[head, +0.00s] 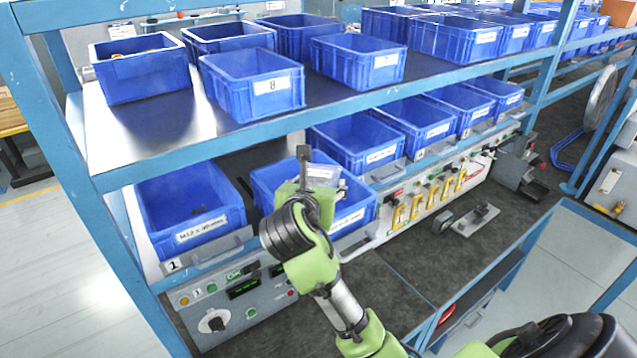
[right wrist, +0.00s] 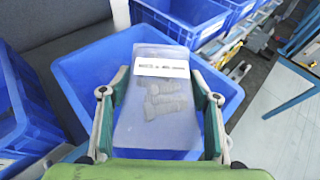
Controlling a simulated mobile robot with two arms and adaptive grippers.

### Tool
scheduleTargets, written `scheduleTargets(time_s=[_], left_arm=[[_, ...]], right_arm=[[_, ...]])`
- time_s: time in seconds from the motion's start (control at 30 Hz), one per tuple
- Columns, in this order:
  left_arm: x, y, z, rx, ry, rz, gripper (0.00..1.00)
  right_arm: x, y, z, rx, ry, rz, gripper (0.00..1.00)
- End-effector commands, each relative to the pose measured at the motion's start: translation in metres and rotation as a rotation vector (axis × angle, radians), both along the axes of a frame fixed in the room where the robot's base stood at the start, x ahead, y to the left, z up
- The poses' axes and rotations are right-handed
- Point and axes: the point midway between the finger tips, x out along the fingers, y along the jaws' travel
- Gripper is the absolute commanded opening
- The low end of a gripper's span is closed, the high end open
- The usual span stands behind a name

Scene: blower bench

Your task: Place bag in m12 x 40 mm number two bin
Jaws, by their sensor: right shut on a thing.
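The clear bag with a white label and several grey bolts in it (right wrist: 160,105) is held between the two fingers of my right gripper (right wrist: 160,100), which is shut on it. Part of the bag (head: 322,175) also shows in the head view beside my right gripper (head: 305,180). The bag is over a blue bin (head: 358,215) on the lower shelf, and the bin's walls (right wrist: 75,75) surround it in the right wrist view. My gripper and arm hide part of this bin and its label. My left gripper is not in view.
Left of it stands a blue bin labelled M12 (head: 165,215), marked 1. More blue bins (head: 355,145) continue to the right. The upper shelf (head: 150,135) with bins lies close above my gripper. A control panel (head: 235,300) sits below.

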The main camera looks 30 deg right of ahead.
Motion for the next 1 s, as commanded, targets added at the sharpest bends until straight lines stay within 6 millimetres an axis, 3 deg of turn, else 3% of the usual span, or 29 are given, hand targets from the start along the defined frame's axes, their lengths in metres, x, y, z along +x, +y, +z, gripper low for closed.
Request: scheduleTargets(time_s=[0.13, 0.37, 0.4, 0.43, 0.77, 1.0], left_arm=[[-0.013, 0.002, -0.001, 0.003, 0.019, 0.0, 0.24], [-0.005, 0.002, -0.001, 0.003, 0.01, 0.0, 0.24], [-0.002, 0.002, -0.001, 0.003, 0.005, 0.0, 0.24], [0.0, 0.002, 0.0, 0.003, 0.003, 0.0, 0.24], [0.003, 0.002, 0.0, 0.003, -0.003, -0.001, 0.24], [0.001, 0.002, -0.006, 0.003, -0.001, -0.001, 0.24]], right_arm=[[0.0, -0.001, -0.004, -0.003, -0.002, 0.0, 0.22], [0.0, 0.0, -0.008, -0.001, -0.003, 0.0, 0.22], [0.0, 0.0, -0.009, 0.0, 0.002, -0.001, 0.64], [0.0, 0.0, -0.009, 0.001, 0.001, 0.0, 0.72], [0.0, 0.0, -0.008, 0.0, 0.0, 0.0, 0.73], [-0.007, 0.008, 0.006, 0.001, -0.004, 0.002, 0.73]])
